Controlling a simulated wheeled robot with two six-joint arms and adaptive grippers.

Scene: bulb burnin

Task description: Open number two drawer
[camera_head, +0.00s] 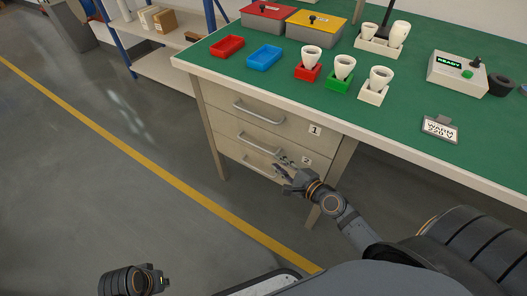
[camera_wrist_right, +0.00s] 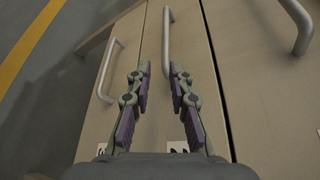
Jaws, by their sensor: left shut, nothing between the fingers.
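The number two drawer (camera_head: 238,130) is the middle drawer under the green bench and looks closed. Its grey bar handle (camera_head: 258,143) also shows in the right wrist view (camera_wrist_right: 167,38). A "2" label (camera_head: 306,161) is at the drawer's right side. My right gripper (camera_head: 281,168) is in front of the drawers; in the right wrist view its fingers (camera_wrist_right: 160,70) are apart, with the near end of the middle handle lined up between the tips. I cannot tell if they touch it. My left gripper (camera_head: 162,279) is shut and empty, low at the left, away from the bench.
The number one drawer handle (camera_head: 258,111) is above and the bottom drawer handle (camera_head: 256,167) below. The green bench top (camera_head: 400,120) holds red and blue trays, bulbs in coloured holders and a READY box (camera_head: 458,72). The floor left of the bench is clear.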

